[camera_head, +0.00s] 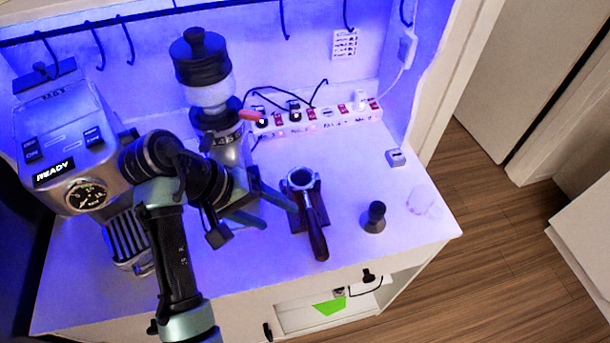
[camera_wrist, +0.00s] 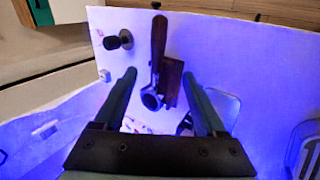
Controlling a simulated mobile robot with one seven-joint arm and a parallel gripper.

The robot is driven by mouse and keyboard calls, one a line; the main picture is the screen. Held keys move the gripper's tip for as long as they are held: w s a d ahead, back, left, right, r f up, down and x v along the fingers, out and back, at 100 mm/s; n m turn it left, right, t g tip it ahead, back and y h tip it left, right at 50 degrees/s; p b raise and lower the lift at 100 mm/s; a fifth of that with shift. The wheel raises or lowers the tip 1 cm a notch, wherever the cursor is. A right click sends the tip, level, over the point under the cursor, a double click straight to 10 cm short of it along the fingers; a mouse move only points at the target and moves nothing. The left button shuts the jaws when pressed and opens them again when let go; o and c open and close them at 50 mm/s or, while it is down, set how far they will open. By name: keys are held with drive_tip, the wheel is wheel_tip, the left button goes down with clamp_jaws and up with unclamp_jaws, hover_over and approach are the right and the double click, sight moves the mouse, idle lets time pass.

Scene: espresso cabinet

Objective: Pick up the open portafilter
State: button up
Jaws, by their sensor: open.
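The open portafilter (camera_head: 312,212) lies on a dark wooden stand (camera_head: 299,214) on the white counter. Its round metal basket is at the back and its dark handle points toward the counter's front edge. My gripper (camera_head: 280,215) is just left of it in the head view, with both fingers apart and nothing between them touching. In the wrist view, the portafilter (camera_wrist: 154,88) shows between the two open fingers (camera_wrist: 165,80), its basket toward the gripper and its handle pointing away. It is not held.
A dark tamper (camera_head: 374,218) stands right of the portafilter. A grinder (camera_head: 206,80) and an espresso machine (camera_head: 70,150) stand behind and left. A labelled power strip (camera_head: 318,117) runs along the back wall.

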drive_tip(key=b, duration=0.2)
approach(312, 230)
drive_tip(key=s+x, duration=0.1)
drive_tip(key=x, duration=0.3)
drive_tip(key=shift+w+p+x, duration=0.2)
drive_tip(key=shift+p+x, duration=0.25)
drive_tip(key=shift+x, duration=0.95)
drive_tip(key=shift+w+p+x, duration=0.25)
drive_tip(key=shift+p+x, duration=0.15)
drive_tip(key=shift+x, duration=1.05)
drive_tip(key=shift+a, duration=0.1)
clamp_jaws()
drive_tip(key=shift+w+r, duration=0.1)
